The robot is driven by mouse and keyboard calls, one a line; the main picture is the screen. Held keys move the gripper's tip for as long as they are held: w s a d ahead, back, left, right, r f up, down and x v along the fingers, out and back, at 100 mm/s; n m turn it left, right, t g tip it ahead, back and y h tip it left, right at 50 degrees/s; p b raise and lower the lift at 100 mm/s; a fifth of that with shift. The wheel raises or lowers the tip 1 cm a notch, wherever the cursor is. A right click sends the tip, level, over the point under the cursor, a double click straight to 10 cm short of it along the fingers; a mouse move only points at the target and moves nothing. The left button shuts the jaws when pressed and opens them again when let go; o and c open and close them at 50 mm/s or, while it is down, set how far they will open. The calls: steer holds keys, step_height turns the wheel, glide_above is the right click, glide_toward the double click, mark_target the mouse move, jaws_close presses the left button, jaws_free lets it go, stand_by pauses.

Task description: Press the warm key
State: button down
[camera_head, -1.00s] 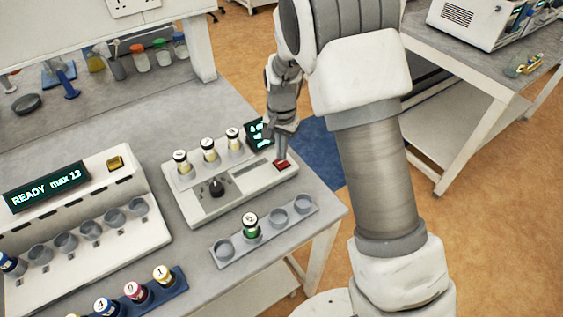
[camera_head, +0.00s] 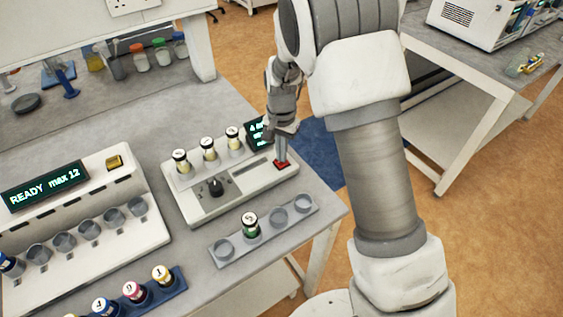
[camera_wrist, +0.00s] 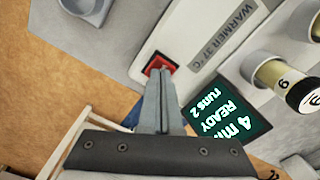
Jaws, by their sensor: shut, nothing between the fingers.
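The warm key is a red square key (camera_head: 282,164) on the right end of a white warmer (camera_head: 225,205). The wrist view shows the red key (camera_wrist: 160,64) beside the label "WARMER 37°C" (camera_wrist: 205,50). My gripper (camera_head: 282,160) is shut and empty, pointing down at the key. In the wrist view its fingertips (camera_wrist: 160,75) overlap the key's lower edge; I cannot tell whether they touch it. The warmer's small screen (camera_wrist: 226,112) reads "READY" and "runs 2", with a line starting "4 m". Several capped vials (camera_head: 208,150) stand in the warmer's back row.
A grey rack (camera_head: 264,232) with one green-banded vial stands in front of the warmer. A white machine (camera_head: 85,225) with a "READY max 12" screen is at left. A blue rack of vials (camera_head: 160,290) lies in front. The bench's right edge is close to the warmer.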

steer(key=shift+f, duration=0.3)
steer(key=shift+r, duration=0.1)
steer(key=shift+r+p, duration=1.25)
steer(key=shift+r, duration=0.7)
step_height(320, 180, up, 8)
steer(key=p, duration=0.5)
